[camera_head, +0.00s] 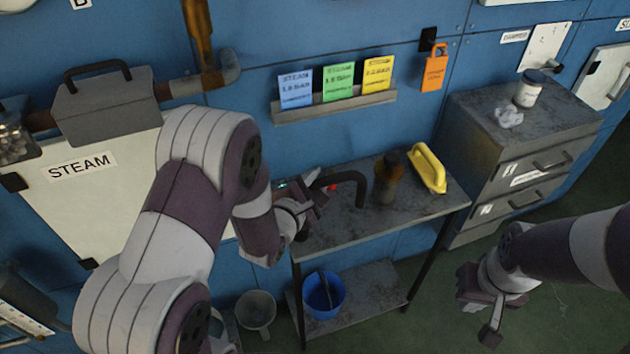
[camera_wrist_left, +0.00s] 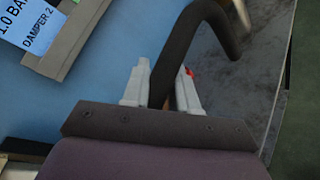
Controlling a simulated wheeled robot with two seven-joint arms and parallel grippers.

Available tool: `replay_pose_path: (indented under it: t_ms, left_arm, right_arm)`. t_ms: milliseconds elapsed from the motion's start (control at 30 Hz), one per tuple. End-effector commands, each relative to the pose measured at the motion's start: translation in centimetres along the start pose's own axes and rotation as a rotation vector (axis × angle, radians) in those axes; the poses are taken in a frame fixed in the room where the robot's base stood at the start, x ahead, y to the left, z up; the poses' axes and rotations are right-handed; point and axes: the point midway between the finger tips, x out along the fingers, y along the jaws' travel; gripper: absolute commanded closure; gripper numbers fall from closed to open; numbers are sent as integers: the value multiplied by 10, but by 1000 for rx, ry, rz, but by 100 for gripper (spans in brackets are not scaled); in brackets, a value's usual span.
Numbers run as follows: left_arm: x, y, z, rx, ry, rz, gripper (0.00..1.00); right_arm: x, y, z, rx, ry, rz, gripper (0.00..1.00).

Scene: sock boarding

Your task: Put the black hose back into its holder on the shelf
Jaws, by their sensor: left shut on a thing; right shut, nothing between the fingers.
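The black hose (camera_head: 347,180) is a dark curved tube. My left gripper (camera_head: 322,184) is shut on it above the left part of the shelf (camera_head: 330,234). In the left wrist view the hose (camera_wrist_left: 208,18) passes between the two pale fingers (camera_wrist_left: 164,90), arches up and bends down to the right. A brown upright piece (camera_head: 387,182) stands on the shelf, right of the hose and apart from it; I cannot tell whether it is the holder. My right gripper (camera_head: 488,322) is shut and empty, low at the right, away from the shelf.
A yellow handled tool (camera_head: 428,168) lies right of the brown piece. Three cards stand in a wall rack (camera_head: 335,106) above. A grey drawer cabinet (camera_head: 513,151) stands at the right. A blue bucket (camera_head: 324,296) sits on the lower shelf. The shelf's front middle is clear.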

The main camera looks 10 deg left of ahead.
Motion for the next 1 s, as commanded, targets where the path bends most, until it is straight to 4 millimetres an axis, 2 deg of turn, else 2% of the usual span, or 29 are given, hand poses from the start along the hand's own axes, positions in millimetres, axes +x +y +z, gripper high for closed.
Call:
replay_pose_path:
  t_ms: [1000]
  left_arm:
    - [5,-16,-12,0,-1,2,100]
  right_arm:
    - [18,0,2,0,0,0,100]
